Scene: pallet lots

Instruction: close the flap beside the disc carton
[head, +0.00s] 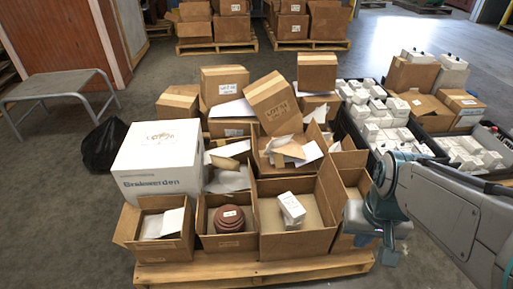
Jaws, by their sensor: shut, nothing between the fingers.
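The disc carton (228,243) is an open cardboard box at the front of the pallet. A reddish-brown stack of round discs (229,219) with a white label sits in it. To its right a larger open carton (298,243) has raised flaps and holds small white boxes (292,207). To its left a smaller open carton (160,252) has its flaps spread and white sheets inside. Which flap is meant I cannot tell. My gripper (388,257) points down at the pallet's front right, right of the larger carton and apart from the disc carton. Its fingers look closed and empty.
A big white box (160,160) and stacked cartons (272,103) stand behind on the wooden pallet (250,272). Dark crates of white boxes (380,115) stand at the right. A grey bench (58,84) and black bag (103,146) are at the left. The front left floor is clear.

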